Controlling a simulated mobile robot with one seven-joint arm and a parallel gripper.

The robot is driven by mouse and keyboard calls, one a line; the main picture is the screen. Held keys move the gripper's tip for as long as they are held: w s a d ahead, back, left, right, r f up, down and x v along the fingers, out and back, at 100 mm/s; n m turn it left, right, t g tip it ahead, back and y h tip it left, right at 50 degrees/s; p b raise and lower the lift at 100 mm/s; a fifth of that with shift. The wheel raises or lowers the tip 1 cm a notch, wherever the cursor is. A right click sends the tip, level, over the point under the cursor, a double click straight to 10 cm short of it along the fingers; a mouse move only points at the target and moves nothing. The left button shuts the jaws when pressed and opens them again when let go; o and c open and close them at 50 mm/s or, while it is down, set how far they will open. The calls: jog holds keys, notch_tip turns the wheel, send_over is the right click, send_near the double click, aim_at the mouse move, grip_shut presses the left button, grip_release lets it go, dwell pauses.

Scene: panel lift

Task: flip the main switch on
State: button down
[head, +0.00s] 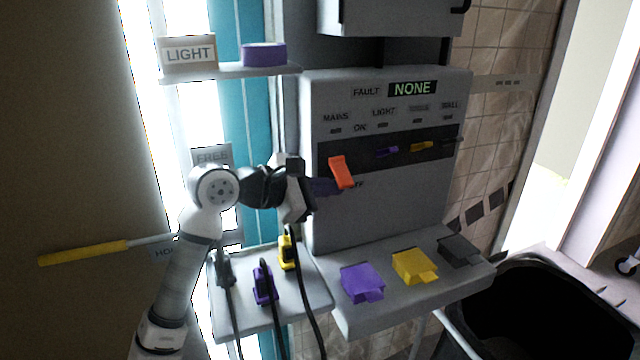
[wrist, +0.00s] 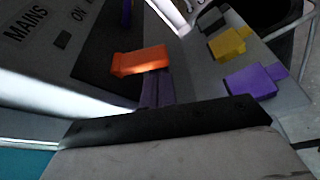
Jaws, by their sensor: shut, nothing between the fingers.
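The main switch is an orange lever (head: 341,172) under the MAINS label on the grey panel (head: 410,215). It slants downward from the dark strip, its lower end beside a partly hidden label low on the panel. The ON label is above it. My gripper (head: 330,187) is shut and empty, with its fingertips at the lower left of the lever. In the wrist view the orange lever (wrist: 140,63) is just beyond my dark fingers (wrist: 156,88). I cannot tell whether they touch it.
Smaller purple (head: 387,151) and yellow (head: 422,146) levers sit right of the orange one. The shelf below holds purple (head: 362,283), yellow (head: 414,267) and grey (head: 459,250) blocks. Plugs with cables stand at lower left. A black bin (head: 520,300) is at lower right.

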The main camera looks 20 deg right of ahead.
jog(key=shift+s+r+n, duration=0.15)
jog(key=shift+r+n, duration=0.1)
jog(key=shift+n, duration=0.25)
dwell(0.4)
jog(key=r+n+g, duration=0.1)
jog(key=n, duration=0.1)
jog(key=s+r+n+g, duration=0.1)
jog(key=n+g, duration=0.1)
jog(key=shift+r+n+b, duration=0.25)
jog(key=shift+n+b, duration=0.15)
jog(key=shift+r, duration=0.15)
jog(key=shift+r+p, duration=0.3)
jog(key=shift+r, duration=0.35)
jog(key=b+v, duration=0.2)
jog(key=v, duration=1.1)
jog(key=shift+a+b, duration=0.35)
jog(key=shift+b, duration=0.05)
jog(key=shift+w+r, duration=0.1)
jog(key=shift+r, duration=0.05)
